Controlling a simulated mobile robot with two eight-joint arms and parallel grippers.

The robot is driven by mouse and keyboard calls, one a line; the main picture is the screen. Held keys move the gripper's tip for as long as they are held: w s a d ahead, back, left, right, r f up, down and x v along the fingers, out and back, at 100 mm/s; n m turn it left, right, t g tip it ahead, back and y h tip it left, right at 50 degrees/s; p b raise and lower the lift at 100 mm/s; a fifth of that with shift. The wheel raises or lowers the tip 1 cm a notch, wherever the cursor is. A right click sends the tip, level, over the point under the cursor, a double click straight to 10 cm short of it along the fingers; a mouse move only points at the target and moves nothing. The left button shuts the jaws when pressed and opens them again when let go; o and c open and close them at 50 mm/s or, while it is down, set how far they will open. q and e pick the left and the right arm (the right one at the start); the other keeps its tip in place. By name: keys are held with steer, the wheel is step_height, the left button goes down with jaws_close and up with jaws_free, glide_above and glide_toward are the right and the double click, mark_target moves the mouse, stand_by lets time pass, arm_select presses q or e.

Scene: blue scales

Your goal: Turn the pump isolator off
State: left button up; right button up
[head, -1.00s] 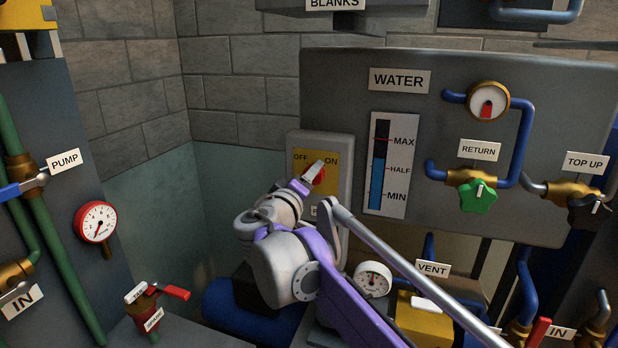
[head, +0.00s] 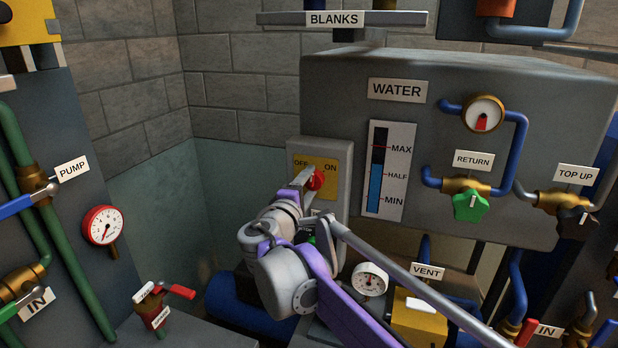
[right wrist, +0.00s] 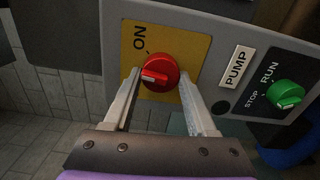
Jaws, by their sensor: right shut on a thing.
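The pump isolator is a grey box (head: 333,160) with a yellow plate marked OFF on the left and ON on the right in the head view. Its red knob (head: 317,180) is partly covered by my right gripper (head: 310,178). In the right wrist view the red knob (right wrist: 163,70) sits between the two fingers of my right gripper (right wrist: 160,76), which is shut on it. The knob's white mark points left there, away from the tick beside ON. The OFF mark is hidden in that view. My left gripper is not in view.
A PUMP label (right wrist: 236,67) and a green RUN/STOP knob (right wrist: 286,94) sit beside the isolator's plate. The WATER panel (head: 340,90) stands to the right, with a dial (head: 370,279) below.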

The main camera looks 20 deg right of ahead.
steer(key=n+p, duration=0.1)
steer(key=n, duration=0.4)
steer(key=shift+f+n+p, duration=0.1)
steer(key=shift+n+p, duration=0.2)
steer(key=shift+f+n+p, duration=0.15)
steer(key=shift+n+p, duration=0.15)
steer(key=shift+n, duration=1.9)
steer(key=o, duration=1.4)
steer(key=shift+s, duration=0.1)
steer(key=shift+c, duration=0.2)
steer(key=v, duration=1)
steer(key=shift+s+a+b, duration=0.25)
steer(key=shift+s+b, duration=0.1)
steer(key=shift+b, duration=0.1)
